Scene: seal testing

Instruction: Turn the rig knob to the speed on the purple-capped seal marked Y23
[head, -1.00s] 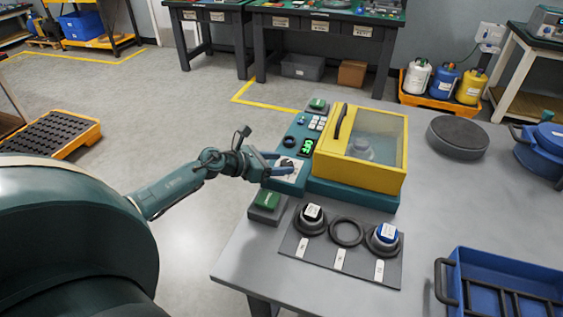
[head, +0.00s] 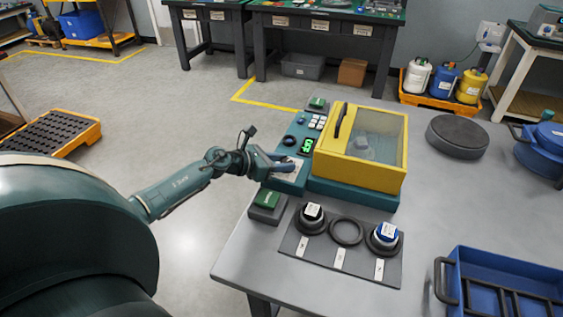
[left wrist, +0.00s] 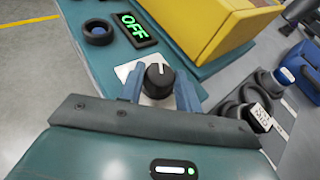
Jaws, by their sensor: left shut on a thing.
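The test rig (head: 340,190) is a teal base with a yellow windowed chamber (head: 330,160). Its black knob (left wrist: 158,79) has a white pointer line and sits on a white plate. My left gripper (head: 284,167) is shut on the knob, with a blue finger on each side in the left wrist view (left wrist: 160,90). The green display (left wrist: 134,28) reads OFF. A seal (head: 362,148) sits behind the chamber window; its cap colour and marking cannot be told. On the dark mat, one seal has a black cap (head: 312,212) and one a blue cap (head: 387,233). No purple cap is clearly visible. My right gripper is out of view.
The dark mat (head: 300,255) also holds an empty ring (head: 346,231) and white labels. A green button box (head: 267,204) stands by the rig's front corner. A blue tray (head: 450,280) is at front right, and a dark round disc (head: 457,136) lies behind it.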

